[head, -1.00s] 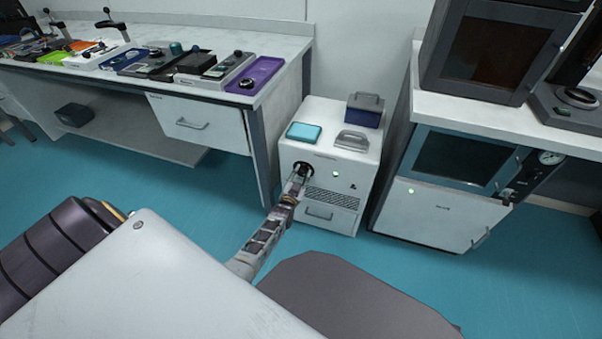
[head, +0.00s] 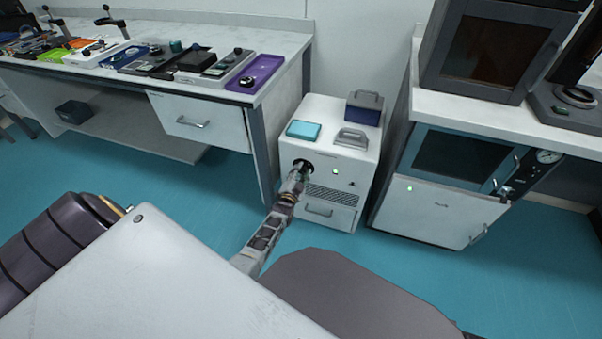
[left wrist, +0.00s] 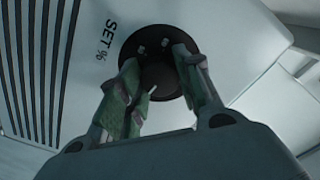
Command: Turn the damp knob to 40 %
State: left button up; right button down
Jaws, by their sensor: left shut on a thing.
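The damp knob (left wrist: 158,75) is a dark round knob on a black dial disc, on the front of a white cabinet unit (head: 330,122). Lettering "SET %" shows beside the dial in the left wrist view. My left gripper (head: 301,171) reaches the dial in the head view and covers most of it. In the left wrist view the fingers of my left gripper (left wrist: 160,82) are on either side of the knob, shut on it. A pale pointer mark shows on the knob near the left finger. The dial's numbers cannot be read. My right gripper is not in view.
On the white unit lie a light-blue box (head: 303,130), a grey handled piece (head: 352,138) and a dark-blue box (head: 364,107). A bench (head: 200,115) stands to the left and a cabinet (head: 440,210) to the right. Blue floor lies in front.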

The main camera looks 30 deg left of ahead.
pick_arm(q)
jog(key=o, duration=1)
jog(key=shift+o, duration=0.2)
jog(key=shift+s, duration=0.1)
jog(key=v, duration=1.1)
jog(key=shift+s, duration=0.35)
jog(key=shift+d, duration=0.1)
